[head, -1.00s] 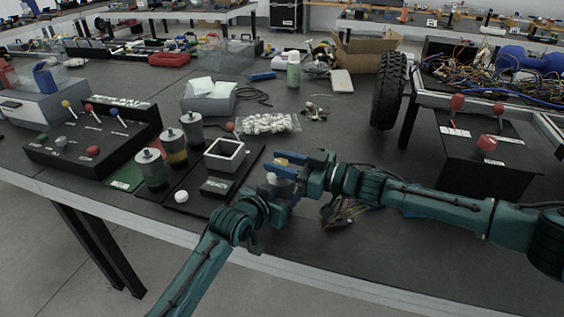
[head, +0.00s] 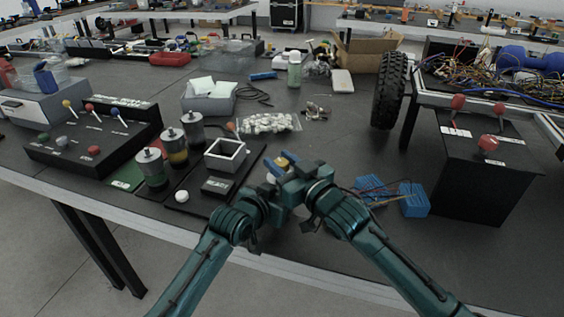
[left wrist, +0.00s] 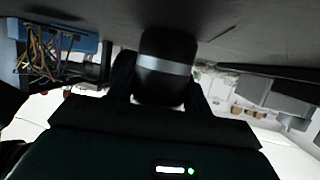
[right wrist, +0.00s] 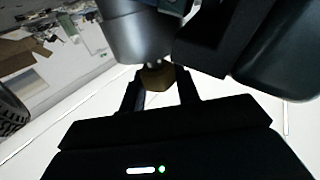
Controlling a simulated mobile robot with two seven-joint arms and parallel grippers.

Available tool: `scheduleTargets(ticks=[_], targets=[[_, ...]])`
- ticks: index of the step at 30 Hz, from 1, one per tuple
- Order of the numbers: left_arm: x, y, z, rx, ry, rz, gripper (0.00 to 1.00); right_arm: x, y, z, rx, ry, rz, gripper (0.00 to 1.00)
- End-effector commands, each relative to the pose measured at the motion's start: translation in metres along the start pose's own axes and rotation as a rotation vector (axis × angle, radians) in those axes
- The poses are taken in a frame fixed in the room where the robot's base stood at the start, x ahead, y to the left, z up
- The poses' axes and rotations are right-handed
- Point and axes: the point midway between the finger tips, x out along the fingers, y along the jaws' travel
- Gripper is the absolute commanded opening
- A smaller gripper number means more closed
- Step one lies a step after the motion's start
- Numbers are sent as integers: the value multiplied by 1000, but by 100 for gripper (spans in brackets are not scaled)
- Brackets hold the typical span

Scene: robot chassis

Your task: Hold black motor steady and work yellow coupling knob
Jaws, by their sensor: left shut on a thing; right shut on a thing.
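The black motor (left wrist: 166,66), a dark cylinder with a silver band, sits between the fingers of my left gripper (left wrist: 160,92) in the left wrist view. The left gripper is shut on it, above the table's front part. The yellow coupling knob (right wrist: 156,77) is at the motor's end and also shows in the head view (head: 283,162). My right gripper (right wrist: 158,92) is shut on the knob, its fingers on either side. In the head view the two grippers meet closely and hide most of the motor.
Several grey canisters (head: 150,168) with coloured bands and a square white-rimmed holder (head: 225,154) stand left of the grippers. A white round cap (head: 182,196) lies near the front edge. Blue blocks with wires (head: 414,199) and a black control box (head: 484,165) are to the right.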

Motion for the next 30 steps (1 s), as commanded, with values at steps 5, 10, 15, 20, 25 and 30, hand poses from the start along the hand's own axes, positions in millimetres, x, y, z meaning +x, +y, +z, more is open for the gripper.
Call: scheduleTargets(ticks=[5, 10, 15, 20, 25, 30], targets=[[0, 3, 0, 2, 0, 5, 0, 1, -4, -2, 9, 7, 94, 9], [0, 3, 0, 2, 0, 6, 0, 1, -3, -3, 5, 8, 155, 9], [0, 4, 0, 2, -1, 7, 0, 0, -1, -3, 3, 6, 184, 9], [0, 4, 0, 2, -1, 7, 0, 0, 0, -3, 1, 5, 192, 9], [0, 4, 0, 2, -1, 7, 0, 0, 0, -3, 1, 5, 192, 9], [0, 4, 0, 1, -1, 7, 0, 0, 0, -3, 2, 5, 192, 39]])
